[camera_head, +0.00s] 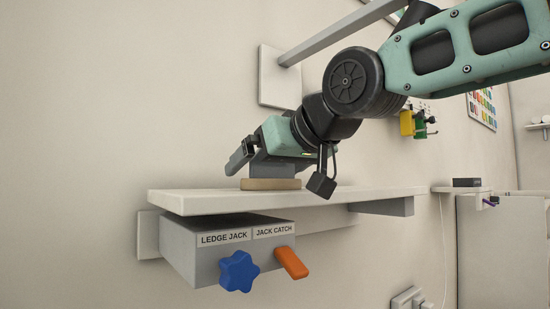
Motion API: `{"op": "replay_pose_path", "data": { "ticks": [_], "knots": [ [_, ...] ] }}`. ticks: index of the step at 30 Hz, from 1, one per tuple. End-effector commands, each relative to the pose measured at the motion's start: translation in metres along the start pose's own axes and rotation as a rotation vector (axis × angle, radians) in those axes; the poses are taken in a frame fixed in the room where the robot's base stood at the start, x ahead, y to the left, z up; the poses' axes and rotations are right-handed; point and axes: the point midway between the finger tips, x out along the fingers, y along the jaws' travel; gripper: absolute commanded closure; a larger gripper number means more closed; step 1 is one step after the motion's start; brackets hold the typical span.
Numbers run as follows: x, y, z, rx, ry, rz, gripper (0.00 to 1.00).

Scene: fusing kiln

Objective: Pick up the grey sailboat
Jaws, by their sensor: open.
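A tan flat piece with rounded ends (270,184) lies on the white ledge (225,200). A plain grey block (272,171) shows directly above it; I cannot tell if this is part of the grey sailboat or of my gripper. No sail shape is visible. My gripper (256,164) is open, low over the ledge at this spot, with one dark finger showing at the left. The other finger is not clearly seen. My gripper and wrist cover whatever is behind and above the grey block.
Under the ledge is a grey box labelled LEDGE JACK and JACK CATCH (205,258), with a blue star knob (238,271) and an orange lever (291,262). The ledge is bare to the left and right. A wall plate with a grey bar (330,38) is above.

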Motion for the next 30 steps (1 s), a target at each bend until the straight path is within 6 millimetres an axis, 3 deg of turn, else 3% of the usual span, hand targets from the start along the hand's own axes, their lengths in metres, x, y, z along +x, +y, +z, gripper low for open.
{"op": "replay_pose_path", "data": {
  "ticks": [9,15,25,30],
  "knots": [
    [0.006,0.000,0.001,0.001,0.001,0.000,0.00],
    [0.006,0.000,0.000,0.001,0.001,0.000,0.53],
    [0.005,0.000,-0.002,0.001,0.003,0.000,0.53],
    [0.001,0.000,-0.014,0.001,0.005,0.001,0.53]
  ]
}}
